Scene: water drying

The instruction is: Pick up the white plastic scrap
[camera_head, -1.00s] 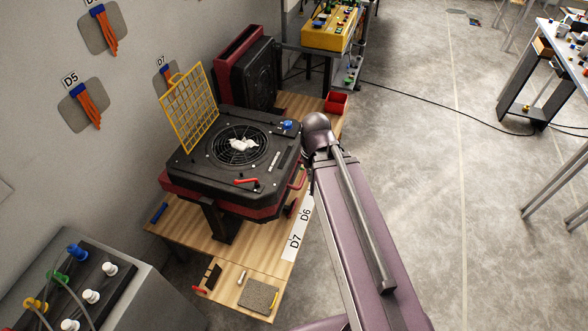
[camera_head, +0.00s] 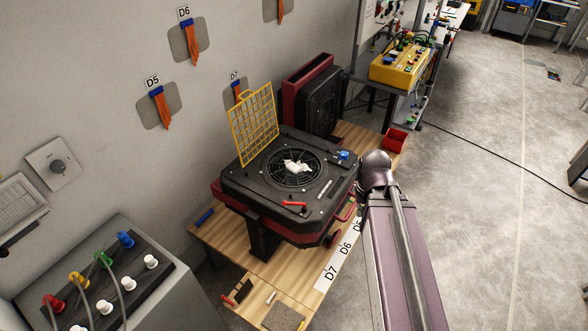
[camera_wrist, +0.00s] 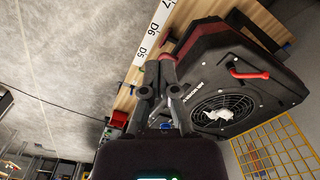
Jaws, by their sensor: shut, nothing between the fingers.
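The white plastic scrap (camera_head: 297,167) lies crumpled on the round black fan grille (camera_head: 281,180) on top of the black and red machine (camera_head: 246,200). In the wrist view the scrap (camera_wrist: 220,115) shows on the grille, to the right of my gripper (camera_wrist: 160,62). My gripper's dark fingers are together and empty, apart from the scrap. In the head view my arm stands at the right of the machine, and the gripper itself cannot be made out there.
A yellow grid cover (camera_head: 253,124) stands raised behind the grille. A red-handled lever (camera_head: 294,204) and a blue knob (camera_head: 344,155) sit on the machine's top. A red bin (camera_head: 394,140) stands on the wooden bench (camera_head: 262,273). Open floor lies to the right.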

